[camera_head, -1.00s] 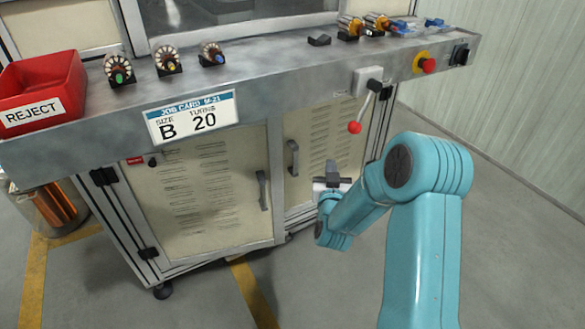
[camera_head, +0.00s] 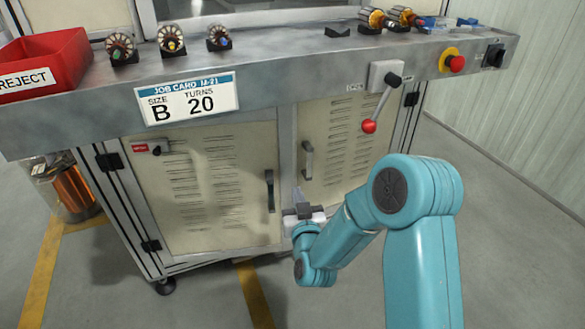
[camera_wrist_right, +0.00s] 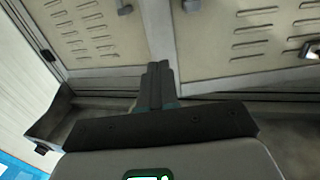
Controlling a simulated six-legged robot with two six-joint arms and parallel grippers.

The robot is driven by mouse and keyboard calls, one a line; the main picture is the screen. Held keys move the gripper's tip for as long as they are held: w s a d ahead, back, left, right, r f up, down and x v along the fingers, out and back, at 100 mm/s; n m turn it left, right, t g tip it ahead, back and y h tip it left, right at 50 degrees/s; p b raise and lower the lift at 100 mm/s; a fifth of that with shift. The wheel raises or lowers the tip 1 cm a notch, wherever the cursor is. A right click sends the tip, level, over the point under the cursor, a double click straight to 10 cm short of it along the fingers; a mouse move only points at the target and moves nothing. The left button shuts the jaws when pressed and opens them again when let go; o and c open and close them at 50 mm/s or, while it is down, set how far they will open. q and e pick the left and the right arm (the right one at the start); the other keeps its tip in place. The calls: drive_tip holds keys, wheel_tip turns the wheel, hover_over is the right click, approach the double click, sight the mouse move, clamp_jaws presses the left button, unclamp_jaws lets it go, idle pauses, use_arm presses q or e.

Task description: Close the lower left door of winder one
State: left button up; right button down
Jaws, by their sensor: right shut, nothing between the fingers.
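The lower left door (camera_head: 232,215) is a cream louvred panel with hinges on its left side. It looks flush with the frame, but a small gap cannot be ruled out. Its dark upright handle (camera_head: 270,191) is near its right edge. My right gripper (camera_head: 300,197) is shut and empty, just right of that handle in the picture, in front of the post between the doors. In the right wrist view the shut fingers (camera_wrist_right: 157,72) point at the post, with the left door (camera_wrist_right: 235,45) on the right side. Contact cannot be told. My left gripper is out of view.
The right door (camera_head: 340,150) has its own handle (camera_head: 308,160). A red-knobbed lever (camera_head: 370,126) hangs above it. The worktop (camera_head: 270,66) overhangs the doors and holds a red reject bin (camera_head: 45,65). A copper coil drum (camera_head: 73,190) stands at left. Floor in front is clear.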

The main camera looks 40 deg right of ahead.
sight(289, 159)
use_arm(q)
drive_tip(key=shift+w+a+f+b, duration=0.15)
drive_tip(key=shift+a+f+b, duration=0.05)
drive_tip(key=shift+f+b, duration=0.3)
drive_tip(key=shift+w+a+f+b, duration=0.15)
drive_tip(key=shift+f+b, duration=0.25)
drive_tip(key=shift+b, duration=0.05)
use_arm(e)
drive_tip(key=x, duration=1.2)
drive_tip(key=shift+w+d, duration=0.2)
drive_tip(key=shift+w, duration=0.1)
